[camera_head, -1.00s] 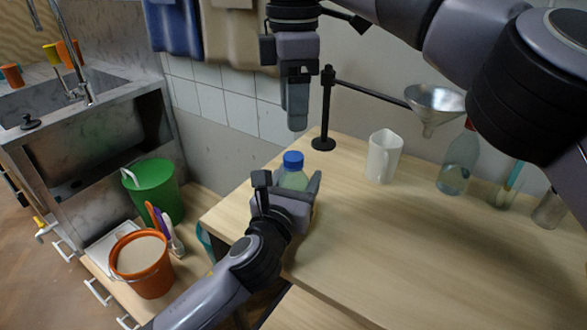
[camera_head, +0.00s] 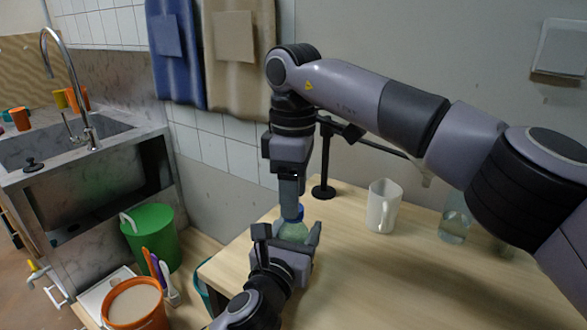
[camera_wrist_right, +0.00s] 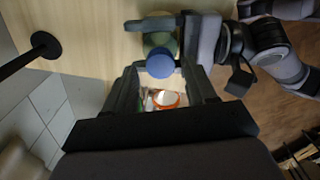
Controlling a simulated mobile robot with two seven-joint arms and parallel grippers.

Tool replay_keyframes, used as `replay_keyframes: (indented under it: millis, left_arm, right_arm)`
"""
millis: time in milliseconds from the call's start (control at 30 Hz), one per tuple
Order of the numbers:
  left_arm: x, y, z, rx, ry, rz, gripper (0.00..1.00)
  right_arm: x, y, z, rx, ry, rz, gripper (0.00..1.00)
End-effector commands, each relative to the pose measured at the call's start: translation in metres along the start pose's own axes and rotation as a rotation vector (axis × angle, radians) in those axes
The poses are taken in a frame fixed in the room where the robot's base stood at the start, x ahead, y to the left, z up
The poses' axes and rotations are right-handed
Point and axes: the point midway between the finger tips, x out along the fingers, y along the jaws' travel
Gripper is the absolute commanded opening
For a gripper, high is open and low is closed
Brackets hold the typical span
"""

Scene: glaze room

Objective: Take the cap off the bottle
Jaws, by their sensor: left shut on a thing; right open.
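The bottle (camera_head: 293,231) is pale green and see-through, upright at the left part of the table, with a blue cap (camera_head: 297,211) on its top. My left gripper (camera_head: 287,238) is shut on the bottle's body from the front. My right gripper (camera_head: 291,209) points down from above at the cap, partly hiding it in the head view. In the right wrist view the blue cap (camera_wrist_right: 160,62) lies between the two spread fingers near their tips, with the green bottle (camera_wrist_right: 159,42) beyond it. I cannot tell if either finger touches the cap.
A black stand (camera_head: 324,190) rises close behind the right gripper. A green bucket (camera_head: 152,238) and an orange bucket (camera_head: 136,305) are low at left. The table's front right is clear.

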Motion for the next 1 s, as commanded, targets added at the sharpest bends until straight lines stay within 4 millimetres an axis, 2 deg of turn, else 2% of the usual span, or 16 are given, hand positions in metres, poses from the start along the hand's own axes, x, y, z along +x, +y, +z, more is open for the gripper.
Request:
replay_keyframes:
  millis: [200,467,500,567,600,667,867,1000]
  left_arm:
    - [0.0,0.0,-0.001,0.0,0.001,0.0,0.0]
    - [0.0,0.0,-0.001,0.0,0.001,0.0,0.0]
    - [0.0,0.0,-0.001,0.0,0.001,0.0,0.0]
    - [0.0,0.0,-0.001,0.0,0.001,0.0,0.0]
    - [0.0,0.0,-0.001,0.0,0.001,0.0,0.0]
    - [0.0,0.0,-0.001,0.0,0.001,0.0,0.0]
    - [0.0,0.0,-0.001,0.0,0.001,0.0,0.0]
    - [0.0,0.0,-0.001,0.0,0.001,0.0,0.0]
  right_arm:
    - [0.016,0.0,0.0,0.0,0.001,-0.001,0.56]
    - [0.017,0.0,0.0,0.0,0.001,0.0,0.56]
    - [0.017,0.0,0.0,0.0,0.001,0.0,0.49]
    - [0.017,0.0,0.0,0.0,0.001,0.0,0.3]
    - [0.017,0.0,0.0,0.0,0.001,0.0,0.17]
    - [0.017,0.0,0.0,-0.001,0.001,0.0,0.0]
    - [0.017,0.0,0.0,-0.01,0.001,0.001,0.0]
    - [0.017,0.0,0.0,-0.116,0.001,0.001,0.0]
